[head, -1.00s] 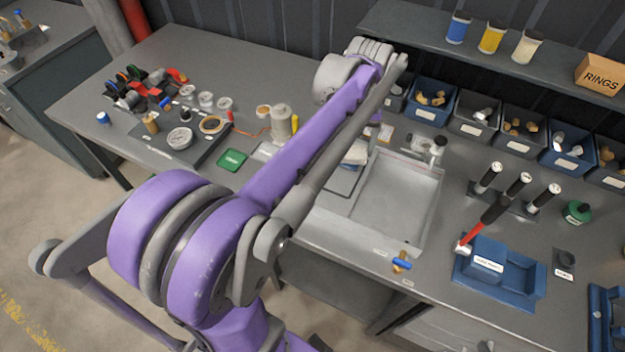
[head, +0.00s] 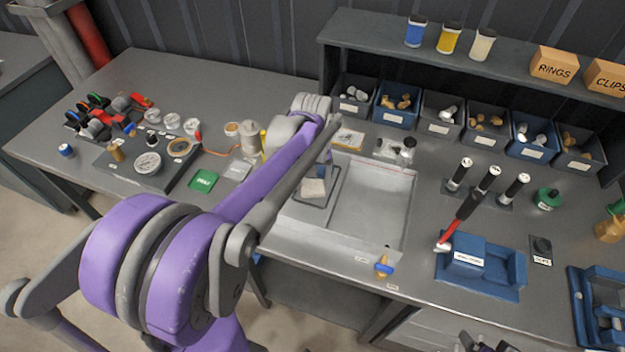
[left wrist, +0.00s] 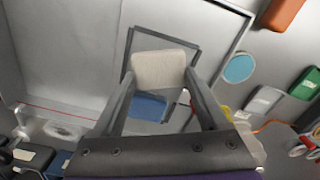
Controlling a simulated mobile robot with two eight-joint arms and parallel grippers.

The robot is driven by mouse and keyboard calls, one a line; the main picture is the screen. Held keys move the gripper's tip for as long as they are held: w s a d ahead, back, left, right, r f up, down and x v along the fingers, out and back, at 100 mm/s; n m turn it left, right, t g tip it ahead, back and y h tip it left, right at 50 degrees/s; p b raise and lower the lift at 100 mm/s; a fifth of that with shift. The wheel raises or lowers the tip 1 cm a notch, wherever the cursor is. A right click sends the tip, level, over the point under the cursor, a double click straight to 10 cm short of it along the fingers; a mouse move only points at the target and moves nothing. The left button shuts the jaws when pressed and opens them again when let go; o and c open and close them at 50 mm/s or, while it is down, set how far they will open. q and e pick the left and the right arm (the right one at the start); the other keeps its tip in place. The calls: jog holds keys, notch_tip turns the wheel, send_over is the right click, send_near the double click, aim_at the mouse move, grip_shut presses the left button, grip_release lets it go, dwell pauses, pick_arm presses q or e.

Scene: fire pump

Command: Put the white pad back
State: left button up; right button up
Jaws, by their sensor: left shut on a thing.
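The white pad (left wrist: 158,68) is between the two fingers of my left gripper (left wrist: 161,80), which is shut on it. In the head view the white pad (head: 313,188) shows over the dark-rimmed square tray (head: 297,197), left of the sink-like basin. The tray's rim (left wrist: 196,42) also shows behind the pad in the left wrist view. I cannot tell whether the pad touches the tray. A blue piece (left wrist: 150,107) shows just below the pad between the fingers. My left forearm hides the gripper's fingers in the head view. A dark part at the bottom edge may be my right gripper (head: 477,342).
The pale basin (head: 372,205) lies right of the tray. A green card (head: 203,180) and a board with gauges and rings (head: 128,158) lie to the left. Several bins line the back.

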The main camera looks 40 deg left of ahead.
aim_at(313, 184)
pick_arm(q)
jog(key=shift+f, duration=0.35)
jog(key=o, duration=1.2)
jog(key=shift+r, duration=0.3)
notch_tip(313, 184, up, 12)
jog(key=s+d+f+m+t, duration=0.2)
jog(key=s+d+f, duration=0.1)
jog(key=d, duration=0.1)
jog(key=s+d+f+m+t, duration=0.2)
jog(key=s+d+f+m, duration=0.1)
jog(key=s+d+f, duration=0.1)
jog(key=s+d+f+m+t, duration=0.1)
jog(key=s+d+f+m, duration=0.2)
jog(key=d, duration=0.3)
jog(key=shift+s+f+t+p, duration=0.4)
jog(key=shift+s+f, duration=0.2)
jog(key=shift+f, duration=0.15)
